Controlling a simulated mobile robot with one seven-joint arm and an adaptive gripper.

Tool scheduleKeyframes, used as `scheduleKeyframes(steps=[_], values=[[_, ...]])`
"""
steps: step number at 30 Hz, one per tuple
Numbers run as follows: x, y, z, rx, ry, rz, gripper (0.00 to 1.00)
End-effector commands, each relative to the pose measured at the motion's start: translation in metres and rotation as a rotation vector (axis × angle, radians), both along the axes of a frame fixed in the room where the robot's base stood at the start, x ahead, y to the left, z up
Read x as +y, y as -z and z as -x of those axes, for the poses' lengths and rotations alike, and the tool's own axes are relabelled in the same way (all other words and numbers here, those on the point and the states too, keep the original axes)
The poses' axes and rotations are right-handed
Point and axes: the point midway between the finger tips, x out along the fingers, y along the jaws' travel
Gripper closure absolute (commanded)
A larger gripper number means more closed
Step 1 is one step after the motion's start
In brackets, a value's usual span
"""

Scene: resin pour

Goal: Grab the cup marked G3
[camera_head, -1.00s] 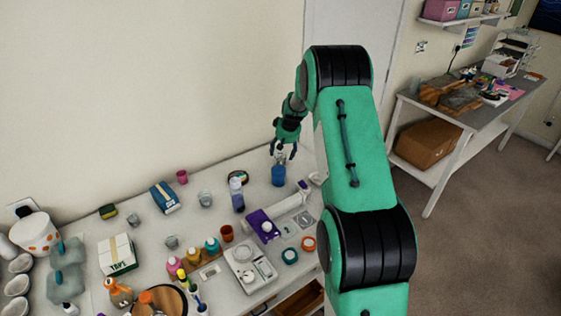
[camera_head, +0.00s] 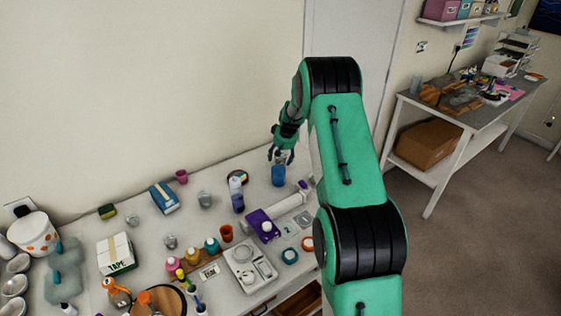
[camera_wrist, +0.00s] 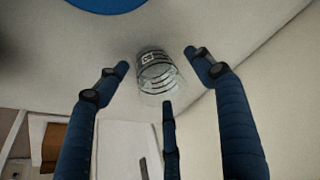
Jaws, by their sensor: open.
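A clear cup (camera_wrist: 158,80) with dark ring lines and a small dark-framed label stands in the middle of the wrist view. The label is too small to read for certain. My gripper (camera_wrist: 158,74) is open, with its three dark blue fingers spread around the cup and apart from it; nothing is held. In the head view my gripper (camera_head: 281,158) is low over the back of the table, just behind a blue cup (camera_head: 278,176). The clear cup is hard to make out there, largely hidden by the fingers.
The blue cup's round edge (camera_wrist: 108,3) shows at the top of the wrist view. Other clear cups (camera_head: 205,199) and several paint bottles (camera_head: 193,256) crowd the table leftward. The wall is close behind.

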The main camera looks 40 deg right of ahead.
Motion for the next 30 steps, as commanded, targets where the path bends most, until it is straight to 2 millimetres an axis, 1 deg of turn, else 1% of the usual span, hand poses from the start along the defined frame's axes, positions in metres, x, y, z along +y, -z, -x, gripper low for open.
scheduleKeyframes(steps=[1,4,20,21,23,24,26,30], values=[[-0.0004,0.0038,-0.0017,0.000,0.000,0.000,0.33],[-0.0007,0.0068,-0.0031,0.000,0.000,0.000,0.33],[-0.0007,0.0066,-0.0032,-0.001,0.000,0.000,0.33],[-0.0007,0.0066,-0.0032,-0.001,0.000,0.000,0.37],[-0.0007,0.0066,-0.0032,-0.001,0.000,0.000,0.49],[-0.0007,0.0066,-0.0032,-0.001,0.000,0.000,0.57],[-0.0006,0.0066,-0.0032,-0.001,0.000,0.000,0.69],[-0.0007,0.0066,-0.0032,-0.001,0.000,0.000,0.70]])
